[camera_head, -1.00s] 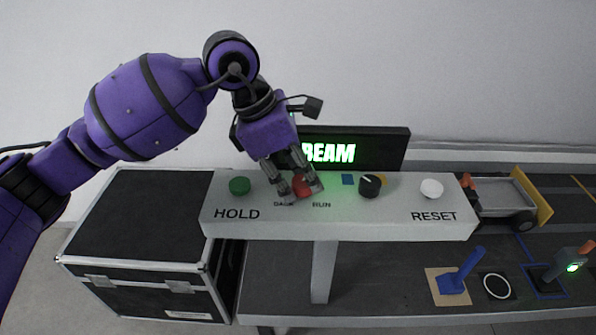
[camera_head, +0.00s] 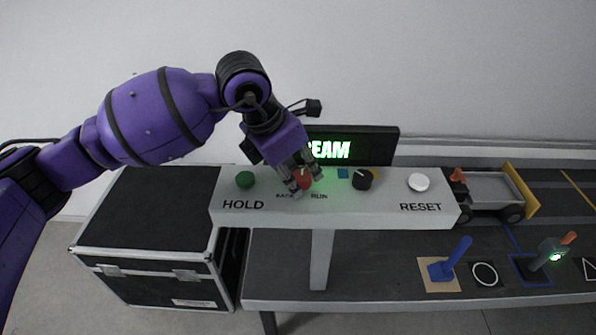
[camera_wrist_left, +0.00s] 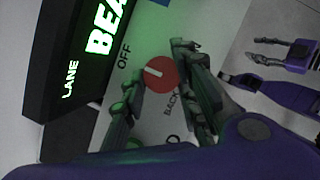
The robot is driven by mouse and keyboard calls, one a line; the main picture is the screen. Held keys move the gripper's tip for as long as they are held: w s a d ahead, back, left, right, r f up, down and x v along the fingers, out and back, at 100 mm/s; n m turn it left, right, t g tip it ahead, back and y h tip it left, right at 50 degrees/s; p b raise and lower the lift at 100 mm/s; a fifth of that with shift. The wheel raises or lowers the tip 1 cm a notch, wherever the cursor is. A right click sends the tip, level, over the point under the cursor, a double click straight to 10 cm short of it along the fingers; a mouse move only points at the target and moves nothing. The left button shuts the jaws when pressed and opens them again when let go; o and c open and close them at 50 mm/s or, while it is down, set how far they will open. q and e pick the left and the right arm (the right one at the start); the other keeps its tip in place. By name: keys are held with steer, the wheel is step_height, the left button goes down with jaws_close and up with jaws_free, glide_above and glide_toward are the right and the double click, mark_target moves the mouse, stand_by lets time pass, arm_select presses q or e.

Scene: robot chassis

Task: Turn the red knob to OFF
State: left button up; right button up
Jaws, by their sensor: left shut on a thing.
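The red knob (camera_head: 305,179) sits on the white console near the printed BACK and RUN labels. In the left wrist view the red knob (camera_wrist_left: 163,83) shows a white pointer mark aimed up and left, roughly towards the printed OFF label. My left gripper (camera_head: 307,183) is shut on the knob from above, one finger on each side. In the left wrist view its fingers (camera_wrist_left: 158,68) flank the knob. In the head view they partly hide it. My right gripper (camera_wrist_left: 277,52) shows only in the left wrist view, at the upper right, fingers apart and empty.
The console (camera_head: 345,213) also carries a green button (camera_head: 245,179), a black knob (camera_head: 362,180) and a white button (camera_head: 419,182). A lit display (camera_head: 365,144) stands behind. A toy truck (camera_head: 492,190), a blue lever (camera_head: 450,262) and a black case (camera_head: 150,250) are nearby.

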arm_select(q)
steer(key=shift+w+a+r, duration=0.1)
steer(key=shift+w+r, duration=0.25)
arm_select(e)
steer(key=shift+w+r, duration=0.1)
steer(key=shift+w, duration=0.05)
arm_select(q)
steer(key=o, duration=0.9)
steer(key=shift+c, duration=0.2)
steer(key=shift+o, duration=0.6)
steer(key=shift+f, duration=0.2)
arm_select(e)
steer(key=shift+w+a+r, duration=0.1)
steer(key=shift+w+r, duration=0.15)
steer(key=shift+w, duration=0.05)
arm_select(q)
steer(key=shift+s+f, duration=0.1)
steer(key=v, duration=1.2)
arm_select(e)
steer(key=shift+s+f, duration=0.2)
